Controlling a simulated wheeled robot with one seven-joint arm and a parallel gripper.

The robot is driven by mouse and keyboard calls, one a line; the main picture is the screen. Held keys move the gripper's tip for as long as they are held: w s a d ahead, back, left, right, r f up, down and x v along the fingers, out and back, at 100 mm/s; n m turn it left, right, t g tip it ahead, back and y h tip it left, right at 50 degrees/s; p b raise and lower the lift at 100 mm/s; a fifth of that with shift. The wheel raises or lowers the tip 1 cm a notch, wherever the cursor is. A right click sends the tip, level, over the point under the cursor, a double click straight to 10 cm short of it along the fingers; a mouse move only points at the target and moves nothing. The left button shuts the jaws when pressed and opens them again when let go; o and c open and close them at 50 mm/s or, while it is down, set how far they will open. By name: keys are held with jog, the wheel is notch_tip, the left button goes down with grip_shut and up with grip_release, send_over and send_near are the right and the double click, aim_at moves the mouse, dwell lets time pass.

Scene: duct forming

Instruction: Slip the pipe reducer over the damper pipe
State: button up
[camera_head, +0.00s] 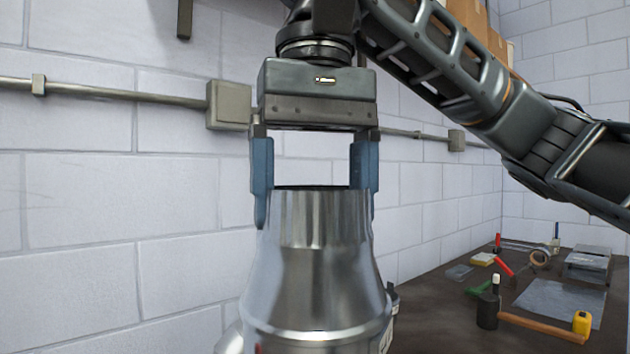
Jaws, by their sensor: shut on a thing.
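The pipe reducer (315,262) is a shiny metal piece with a narrow upper collar that flares to a wider rim below. It stands upright in the bottom middle of the head view. My gripper (316,205) points straight down over it, with its blue fingers on either side of the collar, shut on it. The damper pipe cannot be clearly made out. Metal parts show behind the reducer at its lower left (231,340) and lower right (391,306), mostly hidden, and I cannot tell whether the reducer is around a pipe.
A dark workbench (430,315) at the right holds a hammer (490,305), a yellow tape measure (582,323), a metal sheet (560,300) and several other tools. A white block wall (80,210) with a conduit and a junction box (229,105) is behind my gripper.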

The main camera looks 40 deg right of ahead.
dwell(0.4)
jog(key=o, duration=1.4)
jog(key=shift+c, duration=0.2)
notch_tip(320, 180, up, 8)
jog(key=shift+f, duration=0.15)
